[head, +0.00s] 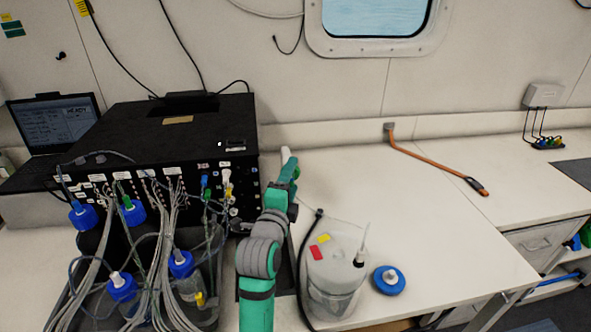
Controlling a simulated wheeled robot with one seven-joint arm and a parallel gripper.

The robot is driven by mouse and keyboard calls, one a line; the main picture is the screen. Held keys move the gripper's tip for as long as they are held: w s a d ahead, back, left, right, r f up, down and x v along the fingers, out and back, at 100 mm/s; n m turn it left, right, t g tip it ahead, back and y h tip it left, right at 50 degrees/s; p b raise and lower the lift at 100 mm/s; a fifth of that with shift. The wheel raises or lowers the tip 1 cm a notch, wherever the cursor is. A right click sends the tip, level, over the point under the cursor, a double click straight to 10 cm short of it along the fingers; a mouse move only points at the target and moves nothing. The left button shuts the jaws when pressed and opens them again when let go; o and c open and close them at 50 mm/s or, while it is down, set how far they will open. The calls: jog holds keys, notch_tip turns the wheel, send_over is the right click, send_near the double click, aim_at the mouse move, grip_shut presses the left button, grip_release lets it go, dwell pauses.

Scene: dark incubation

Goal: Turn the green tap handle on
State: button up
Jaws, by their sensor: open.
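A small green tap handle (207,194) shows on the front of the black box (180,125), near its right end, just below a small blue fitting. A white and yellow fitting is just to its right. My gripper (288,158) is at the end of my green and grey arm, to the right of the black box and apart from the green handle. It is open, though its fingers are small and mostly hidden by the wrist. Nothing shows held in it.
Cables and blue-capped bottles (181,264) crowd the front of the box. A clear container (333,270) with a dark hose stands right of my arm, beside a blue round cap (389,280). An orange-handled tool (440,170) lies farther right. The bench between is clear.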

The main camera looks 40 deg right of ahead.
jog(key=shift+x, duration=2.4)
jog(key=c, duration=1)
